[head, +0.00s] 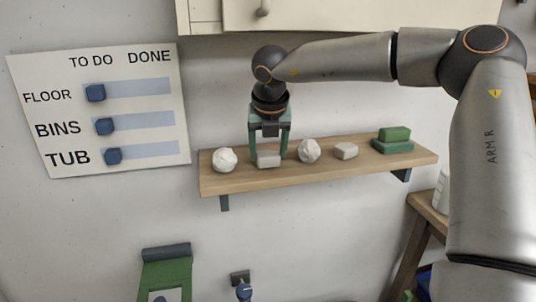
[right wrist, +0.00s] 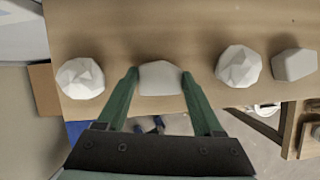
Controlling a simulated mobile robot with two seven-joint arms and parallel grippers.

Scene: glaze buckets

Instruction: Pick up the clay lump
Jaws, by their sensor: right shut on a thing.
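Two smooth, pale grey, block-shaped lumps are on the wooden shelf, and both look like clay. One clay lump (head: 268,160) is between the green fingers of my right gripper (head: 269,153). In the right wrist view the fingers (right wrist: 160,88) lie against both sides of this lump (right wrist: 160,76). It sits at the shelf surface; I cannot tell whether it is clear of the wood. The other smooth lump (head: 346,151) lies farther right and also shows in the right wrist view (right wrist: 294,64). My left gripper is not in view.
On the shelf (head: 230,185), white faceted balls stand left (head: 225,160) and right (head: 308,150) of my right gripper, close by. Green stacked blocks (head: 393,140) are at the right end. A cabinet (head: 340,14) hangs above. A chore board (head: 102,110) is on the wall at left.

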